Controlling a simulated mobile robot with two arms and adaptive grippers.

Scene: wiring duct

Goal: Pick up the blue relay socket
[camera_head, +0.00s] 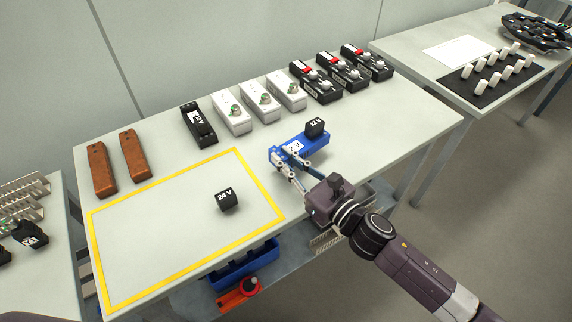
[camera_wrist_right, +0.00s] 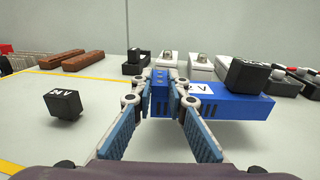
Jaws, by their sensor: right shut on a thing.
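The blue relay socket (camera_head: 318,150) lies on the main table, right of the yellow-framed area. It has a white label and a raised block at its left end; it also shows in the right wrist view (camera_wrist_right: 235,108). A black 12 V cube (camera_head: 315,127) appears to sit on its right part. My right gripper (camera_head: 282,160) is shut on the raised left end, which shows between the fingers in the wrist view (camera_wrist_right: 160,90). I cannot tell whether the socket touches the table. My left gripper is not in view.
A black 24 V cube (camera_head: 228,200) stands inside the yellow frame (camera_head: 264,184). Behind are two brown blocks (camera_head: 102,168) and a row of black and white devices (camera_head: 232,113). Bins (camera_head: 245,262) sit below the front edge. The table's right end is clear.

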